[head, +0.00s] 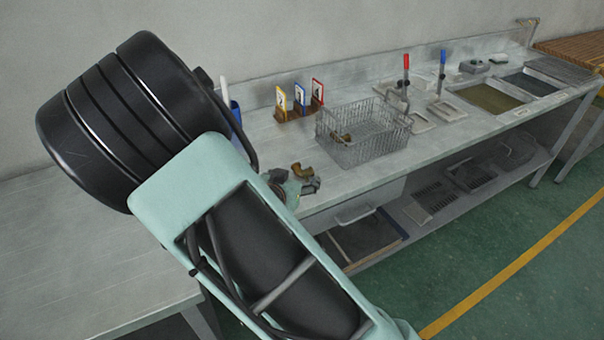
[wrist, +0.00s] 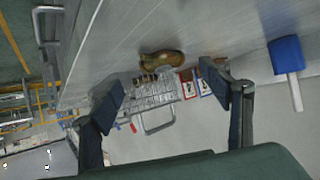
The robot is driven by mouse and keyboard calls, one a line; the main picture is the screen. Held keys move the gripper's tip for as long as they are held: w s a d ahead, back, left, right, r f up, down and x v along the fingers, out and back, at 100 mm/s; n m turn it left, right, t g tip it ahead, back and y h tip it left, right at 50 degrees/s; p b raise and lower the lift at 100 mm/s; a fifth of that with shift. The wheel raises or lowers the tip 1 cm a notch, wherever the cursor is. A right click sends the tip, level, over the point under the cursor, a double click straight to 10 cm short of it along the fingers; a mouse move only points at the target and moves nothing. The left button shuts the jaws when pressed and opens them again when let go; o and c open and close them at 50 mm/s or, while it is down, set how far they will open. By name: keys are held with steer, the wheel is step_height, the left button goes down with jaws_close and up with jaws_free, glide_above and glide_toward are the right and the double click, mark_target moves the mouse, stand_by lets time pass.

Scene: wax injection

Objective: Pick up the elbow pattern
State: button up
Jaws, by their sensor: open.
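The elbow pattern (head: 303,172) is a small brown-gold curved piece on the grey bench near its front edge. It also shows in the wrist view (wrist: 163,60), at upper middle, just beyond and between my fingertips. My gripper (head: 296,184) is partly hidden behind my arm in the head view, close to the elbow pattern. In the wrist view my gripper (wrist: 164,86) has its two dark fingers wide apart with nothing between them. The exact gap from fingers to pattern is hard to tell.
A wire basket (head: 362,147) with a brown piece (head: 342,138) inside stands to the right. Behind are coloured cards in brown holders (head: 297,113) and a blue-and-white tool (wrist: 287,68). Red- and blue-handled tools (head: 406,62) stand farther right. The bench (head: 75,250) is bare at left.

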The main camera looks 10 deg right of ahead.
mark_target(303, 170)
steer(key=x, duration=0.6)
steer(key=shift+s+a+f+b, duration=0.1)
steer(key=shift+s+f+b, duration=0.1)
steer(key=shift+b, duration=0.2)
steer(key=shift+r, duration=0.1)
jaws_close()
steer(key=shift+r+p, duration=0.5)
steer(key=shift+r, duration=0.05)
step_height(303, 170, up, 3)
steer(key=p, duration=0.2)
steer(key=shift+p, duration=0.3)
steer(key=s+r+p, duration=0.9)
steer(key=s+p, duration=0.4)
steer(key=shift+s+d, duration=0.35)
steer(key=shift+d, duration=0.05)
